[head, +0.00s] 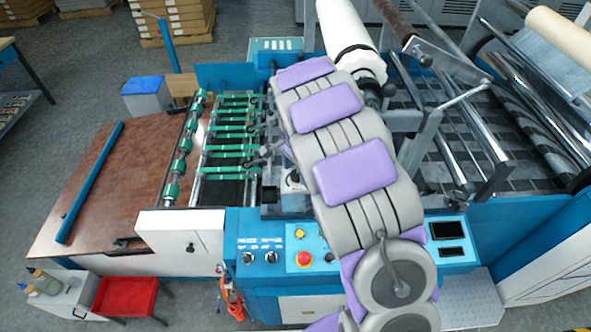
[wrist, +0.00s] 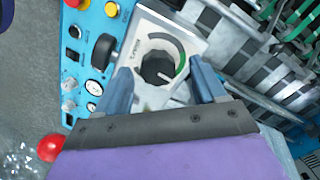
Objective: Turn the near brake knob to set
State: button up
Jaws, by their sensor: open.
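The brake knob (wrist: 157,67) is black and faceted, with a short white pointer line. It sits on a pale plate (wrist: 150,31) with small lettering and a curved scale that runs from grey to green. The pointer slants toward the lower right, near the green end of the scale. In the wrist view my gripper (wrist: 162,70) is open, with one blue-grey finger on each side of the knob. I cannot tell whether either finger touches it. In the head view my arm covers much of the area around the knob, and the fingers are not clear.
A blue control panel (head: 256,243) with dials, a red button (head: 304,258) and a yellow button (head: 299,233) lies in front. Green-banded rollers (head: 231,148) and a white roll (head: 345,27) are nearby.

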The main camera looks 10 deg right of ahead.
aim_at(296, 174)
notch_tip(296, 174, up, 16)
jog(key=shift+r, duration=0.2)
jog(key=shift+s+a, duration=0.1)
dwell(0.6)
